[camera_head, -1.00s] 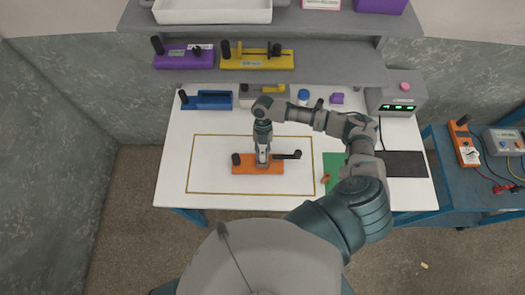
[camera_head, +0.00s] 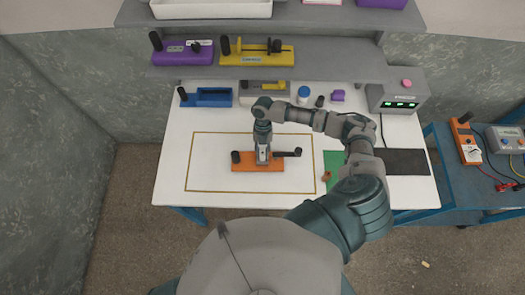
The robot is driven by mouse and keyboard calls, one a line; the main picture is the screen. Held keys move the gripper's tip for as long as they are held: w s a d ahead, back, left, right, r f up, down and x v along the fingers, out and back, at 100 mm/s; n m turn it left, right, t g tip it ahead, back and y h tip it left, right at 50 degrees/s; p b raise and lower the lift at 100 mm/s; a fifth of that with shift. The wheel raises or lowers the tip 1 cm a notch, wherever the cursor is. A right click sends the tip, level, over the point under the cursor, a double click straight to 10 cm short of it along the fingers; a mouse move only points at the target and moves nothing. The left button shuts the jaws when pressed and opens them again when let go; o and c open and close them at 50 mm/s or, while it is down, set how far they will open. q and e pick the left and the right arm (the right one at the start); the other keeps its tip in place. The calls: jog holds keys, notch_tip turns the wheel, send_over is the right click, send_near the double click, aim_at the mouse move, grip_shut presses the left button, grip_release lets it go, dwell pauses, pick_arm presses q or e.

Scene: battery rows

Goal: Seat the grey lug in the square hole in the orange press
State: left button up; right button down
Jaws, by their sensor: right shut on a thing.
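The orange press (camera_head: 243,167) lies on the white table inside a thin brown outline. It has a black knob at its left end and a dark handle (camera_head: 288,153) reaching to the right. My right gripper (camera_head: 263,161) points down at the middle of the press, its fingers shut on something. The grey lug and the square hole cannot be made out; the fingers cover that spot. Whether the lug is in the hole or above it cannot be told. My left gripper is not in view.
Behind the outline are a blue press (camera_head: 207,98), a blue-capped jar (camera_head: 303,95) and a small purple block (camera_head: 337,96). A grey shelf holds a purple press (camera_head: 180,57) and a yellow press (camera_head: 257,58). A green mat (camera_head: 333,160) lies right. The table's left side is clear.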

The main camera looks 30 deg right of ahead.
jog(key=shift+f, duration=0.35)
jog(key=c, duration=0.9)
grip_release()
jog(key=shift+w+r, duration=0.15)
jog(key=shift+r, duration=0.15)
jog(key=v, duration=1.1)
jog(key=shift+d+r, duration=0.15)
